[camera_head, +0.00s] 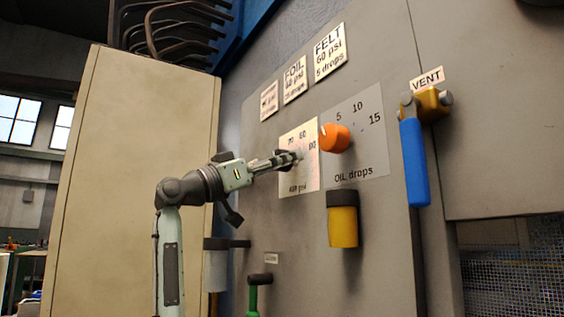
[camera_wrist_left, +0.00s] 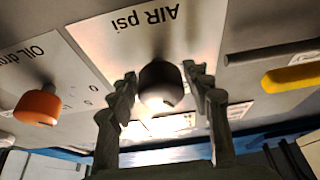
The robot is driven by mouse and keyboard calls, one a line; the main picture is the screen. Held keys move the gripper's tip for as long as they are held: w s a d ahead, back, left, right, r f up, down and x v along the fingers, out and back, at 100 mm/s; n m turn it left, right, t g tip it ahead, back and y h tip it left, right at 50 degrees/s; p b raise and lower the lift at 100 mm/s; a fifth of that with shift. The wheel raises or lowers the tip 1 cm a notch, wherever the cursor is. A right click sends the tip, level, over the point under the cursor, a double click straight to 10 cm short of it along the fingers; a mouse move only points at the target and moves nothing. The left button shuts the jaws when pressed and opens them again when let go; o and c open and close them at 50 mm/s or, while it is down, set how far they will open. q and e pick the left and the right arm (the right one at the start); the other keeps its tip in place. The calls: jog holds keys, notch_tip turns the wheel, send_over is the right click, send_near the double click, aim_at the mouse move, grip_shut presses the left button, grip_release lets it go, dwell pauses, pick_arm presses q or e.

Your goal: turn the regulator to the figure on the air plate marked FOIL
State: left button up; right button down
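The AIR psi plate (camera_head: 298,178) is on the grey panel, with figures along its top and right side. The regulator, a dark round knob (camera_wrist_left: 160,84), stands out from this plate in the left wrist view; the gripper covers it in the head view. My left gripper (camera_head: 292,158) is at the plate. In the left wrist view its fingers (camera_wrist_left: 158,88) stand on both sides of the knob, very close; I cannot tell whether they touch it. The FOIL label (camera_head: 294,80) is above, its psi figure too blurred to read surely. My right gripper is not in view.
The orange knob (camera_head: 335,138) on the OIL drops plate (camera_head: 370,150) is just right of the gripper. A yellow cup (camera_head: 343,222) hangs below. A blue VENT lever (camera_head: 413,160) is further right. A green-handled part (camera_head: 254,295) is low down. A tall beige cabinet (camera_head: 130,160) stands left.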

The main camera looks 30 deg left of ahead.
pick_arm(q)
jog(key=c, duration=0.7)
jog(key=shift+c, duration=0.2)
jog(key=shift+m, duration=0.4)
jog(key=m+g+h, duration=0.1)
jog(key=m, duration=0.1)
jog(key=m+h, duration=0.1)
jog(key=m, duration=0.2)
jog(key=shift+w+a+g, duration=0.1)
jog(key=shift+g, duration=0.3)
jog(key=shift+m+g+h, duration=0.3)
jog(key=shift+m, duration=0.3)
jog(key=shift+m+g+h+p, duration=0.35)
jog(key=shift+m+p, duration=0.2)
jog(key=shift+m, duration=0.55)
jog(key=shift+m+g+h+p, duration=0.45)
jog(key=shift+m+g, duration=0.4)
jog(key=shift+m, duration=0.85)
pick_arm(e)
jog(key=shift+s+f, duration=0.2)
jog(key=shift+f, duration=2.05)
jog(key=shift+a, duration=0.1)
